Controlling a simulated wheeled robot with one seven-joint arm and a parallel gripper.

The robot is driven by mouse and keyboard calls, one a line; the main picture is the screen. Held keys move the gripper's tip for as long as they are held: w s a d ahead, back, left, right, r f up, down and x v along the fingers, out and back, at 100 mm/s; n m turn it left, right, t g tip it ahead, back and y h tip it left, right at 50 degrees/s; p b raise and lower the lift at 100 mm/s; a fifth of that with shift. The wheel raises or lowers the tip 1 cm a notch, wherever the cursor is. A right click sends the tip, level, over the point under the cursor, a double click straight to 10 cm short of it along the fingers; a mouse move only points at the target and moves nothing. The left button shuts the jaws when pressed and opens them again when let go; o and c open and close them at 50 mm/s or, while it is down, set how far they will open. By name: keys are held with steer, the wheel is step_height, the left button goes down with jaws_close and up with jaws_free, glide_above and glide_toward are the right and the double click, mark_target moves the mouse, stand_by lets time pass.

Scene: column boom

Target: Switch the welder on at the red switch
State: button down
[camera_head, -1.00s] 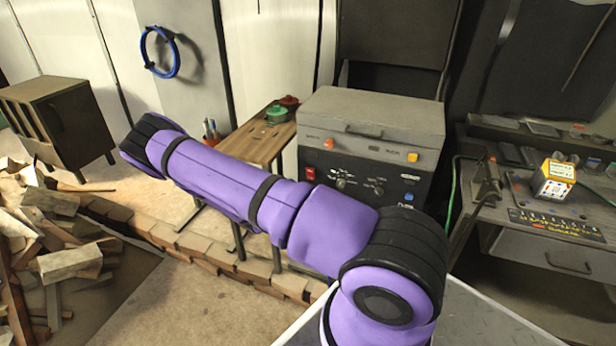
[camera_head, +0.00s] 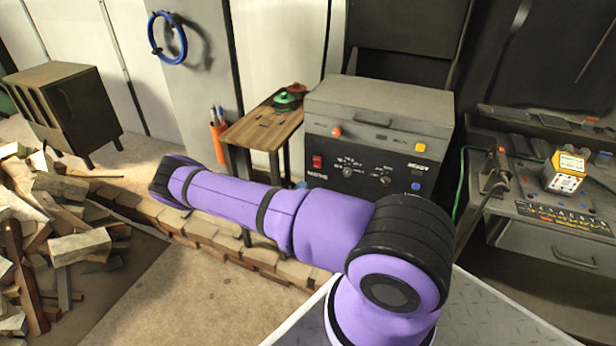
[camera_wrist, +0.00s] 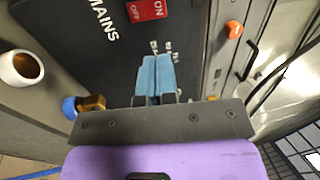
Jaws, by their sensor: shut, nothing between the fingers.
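The welder (camera_head: 385,105) is a grey box with a dark front panel, right of centre in the head view. Its red switch (camera_head: 317,162) is on the left of the panel, above a white label. In the wrist view the red switch (camera_wrist: 147,10) is at the top edge, partly cut off, with ON and OFF lettering and MAINS printed beside it. My gripper (camera_wrist: 156,60) has light blue fingers, pressed together and empty. Its tips point at the panel just below the switch in the picture; whether they touch the panel I cannot tell.
A white ring-shaped fitting (camera_wrist: 21,67) and a blue-and-brass connector (camera_wrist: 85,105) lie to the left. A small wooden table (camera_head: 262,128) stands left of the welder, a workbench (camera_head: 550,205) right.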

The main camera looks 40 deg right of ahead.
mark_target(316, 159)
steer(key=x, duration=1.3)
steer(key=shift+d, duration=0.1)
steer(key=shift+r, duration=0.1)
steer(key=shift+w+d+r+y, duration=0.15)
steer(key=shift+d+y, duration=0.1)
steer(key=shift+y, duration=0.15)
steer(key=shift+a, duration=0.5)
steer(key=s+a+r, duration=0.2)
steer(key=s+a, duration=0.3)
steer(key=a, duration=0.6)
steer(key=shift+a, duration=0.4)
steer(key=shift+s+r, duration=0.1)
steer(key=shift+s, duration=0.05)
steer(key=shift+r+g, duration=0.1)
steer(key=shift+g, duration=0.2)
